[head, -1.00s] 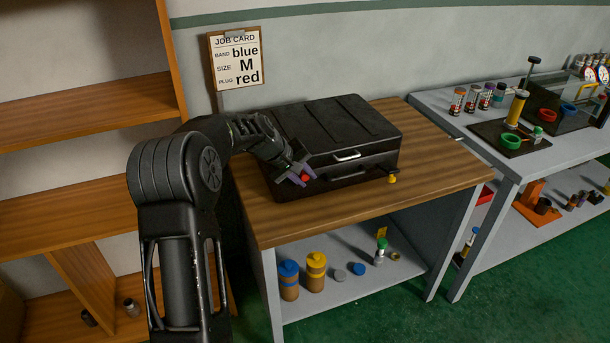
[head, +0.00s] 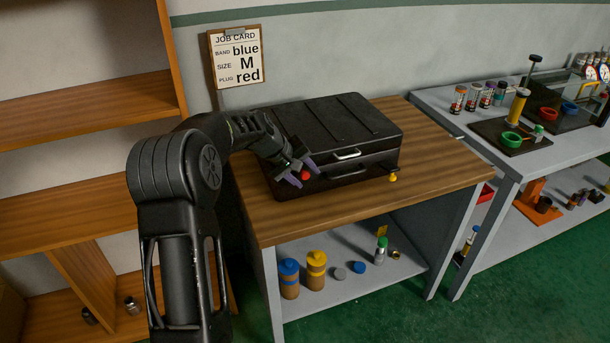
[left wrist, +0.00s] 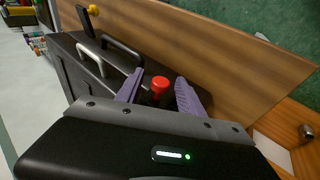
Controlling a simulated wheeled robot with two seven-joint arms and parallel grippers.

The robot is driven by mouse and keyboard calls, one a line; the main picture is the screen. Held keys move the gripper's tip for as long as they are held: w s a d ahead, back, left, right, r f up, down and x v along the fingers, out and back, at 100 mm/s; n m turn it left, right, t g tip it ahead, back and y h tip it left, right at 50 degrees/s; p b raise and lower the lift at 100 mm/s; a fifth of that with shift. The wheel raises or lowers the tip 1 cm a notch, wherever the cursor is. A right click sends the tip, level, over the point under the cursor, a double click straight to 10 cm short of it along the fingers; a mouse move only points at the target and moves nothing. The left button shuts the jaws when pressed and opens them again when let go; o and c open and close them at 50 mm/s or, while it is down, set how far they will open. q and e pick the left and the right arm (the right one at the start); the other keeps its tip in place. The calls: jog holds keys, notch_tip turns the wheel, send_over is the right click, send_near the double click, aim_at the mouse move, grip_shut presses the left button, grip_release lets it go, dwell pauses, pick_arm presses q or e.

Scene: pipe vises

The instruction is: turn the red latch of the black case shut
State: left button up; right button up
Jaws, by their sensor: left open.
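The black case (head: 345,128) lies closed on the wooden tabletop, with a light handle and a dark handle on its front. The red latch (head: 304,175) is at the left of its front; it also shows in the left wrist view (left wrist: 160,83). A yellow latch (head: 393,178) is at the right of the front. My left gripper (head: 297,174) is open at the red latch. In the left wrist view its purple fingers (left wrist: 159,92) stand on either side of the red latch, with a gap visible. My right gripper is not in view.
The wooden tabletop (head: 440,170) is clear right of the case. Bottles and caps stand on the shelf below. A job card (head: 236,58) hangs on the wall. Wooden shelving (head: 80,110) stands at the left, a grey bench (head: 440,100) at the right.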

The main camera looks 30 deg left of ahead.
pick_arm(q)
jog(key=b+v, duration=0.1)
jog(key=v, duration=0.6)
jog(key=shift+s+r, duration=0.2)
jog(key=shift+s+a, duration=0.1)
